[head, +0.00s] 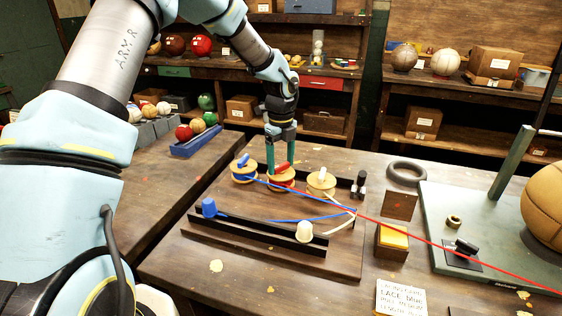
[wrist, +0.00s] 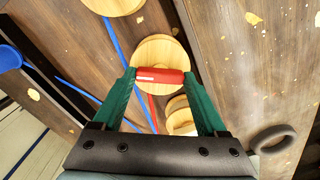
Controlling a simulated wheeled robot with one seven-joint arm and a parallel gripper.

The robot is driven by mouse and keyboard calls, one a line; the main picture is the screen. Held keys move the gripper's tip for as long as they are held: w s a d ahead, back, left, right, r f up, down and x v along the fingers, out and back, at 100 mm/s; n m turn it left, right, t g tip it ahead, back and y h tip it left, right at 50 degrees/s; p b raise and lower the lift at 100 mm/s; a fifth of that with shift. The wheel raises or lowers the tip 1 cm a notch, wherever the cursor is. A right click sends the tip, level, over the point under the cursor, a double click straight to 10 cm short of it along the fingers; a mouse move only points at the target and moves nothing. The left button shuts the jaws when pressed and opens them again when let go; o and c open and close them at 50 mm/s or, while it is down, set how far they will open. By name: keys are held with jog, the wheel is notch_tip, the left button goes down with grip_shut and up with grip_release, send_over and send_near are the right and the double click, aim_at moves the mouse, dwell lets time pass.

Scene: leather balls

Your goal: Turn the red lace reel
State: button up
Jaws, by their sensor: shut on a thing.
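The red lace reel (head: 281,180) is the middle one of three wooden reels on a board. In the wrist view its red handle (wrist: 160,76) lies across the top of its round wooden disc (wrist: 160,50). My gripper (head: 279,163) reaches down onto it from above. In the wrist view my green gripper fingers (wrist: 160,80) are shut on the two ends of the red handle. A red lace (head: 400,230) runs from the reel area to the right across the table.
The blue-handled reel (head: 243,176) stands close on the left, and the cream-handled reel (head: 321,185) close on the right. Black rails, a blue peg (head: 209,207) and a cream peg (head: 304,231) are in front. A dark ring (head: 407,174) lies to the right.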

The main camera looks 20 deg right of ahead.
aim_at(281, 165)
jog(key=o, duration=1.3)
notch_tip(281, 165, up, 11)
jog(key=b, duration=0.2)
jog(key=shift+b, duration=0.4)
